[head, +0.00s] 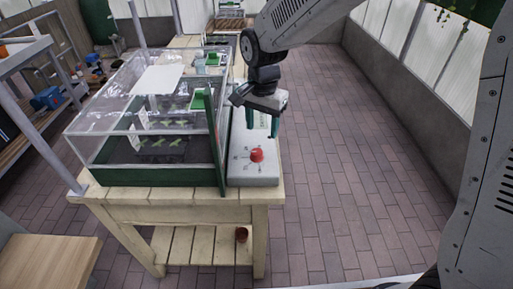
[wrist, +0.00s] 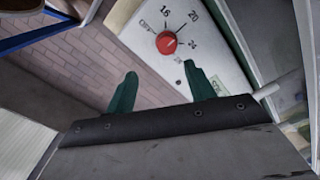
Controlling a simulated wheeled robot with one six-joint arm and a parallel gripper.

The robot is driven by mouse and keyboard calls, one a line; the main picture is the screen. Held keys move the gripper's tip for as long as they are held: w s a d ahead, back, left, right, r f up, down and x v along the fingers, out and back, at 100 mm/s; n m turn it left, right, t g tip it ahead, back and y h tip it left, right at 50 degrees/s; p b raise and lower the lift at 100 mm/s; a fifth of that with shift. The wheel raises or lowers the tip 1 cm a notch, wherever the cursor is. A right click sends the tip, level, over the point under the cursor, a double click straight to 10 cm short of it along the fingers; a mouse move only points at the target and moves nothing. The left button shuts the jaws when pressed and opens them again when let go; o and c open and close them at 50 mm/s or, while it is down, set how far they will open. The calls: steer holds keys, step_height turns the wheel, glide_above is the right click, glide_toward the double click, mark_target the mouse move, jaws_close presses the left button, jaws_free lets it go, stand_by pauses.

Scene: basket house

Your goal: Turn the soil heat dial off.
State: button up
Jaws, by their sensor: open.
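The soil heat dial (head: 257,155) is a red knob on the sloping face of a pale grey control box (head: 253,174) at the right end of the bench. In the wrist view the dial (wrist: 166,42) has marks around it reading OFF, 16, 20 and 24. I cannot tell for sure which mark it points to. My gripper (head: 262,124) hangs above the box, behind the dial in the head view. Its two green fingers (wrist: 159,75) are apart with nothing between them, and the dial shows beyond the fingertips, not touched.
A clear-walled propagator (head: 150,150) with a green frame and seedlings stands left of the box on the wooden bench (head: 160,196). A small pot (head: 241,234) sits on the lower shelf. The brick floor (head: 350,200) to the right is clear.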

mark_target(257, 151)
steer(key=shift+w+a+f, duration=0.3)
steer(key=shift+a+f, duration=0.4)
steer(key=shift+f, duration=0.25)
step_height(257, 151, down, 7)
steer(key=shift+f, duration=0.15)
steer(key=c, duration=1)
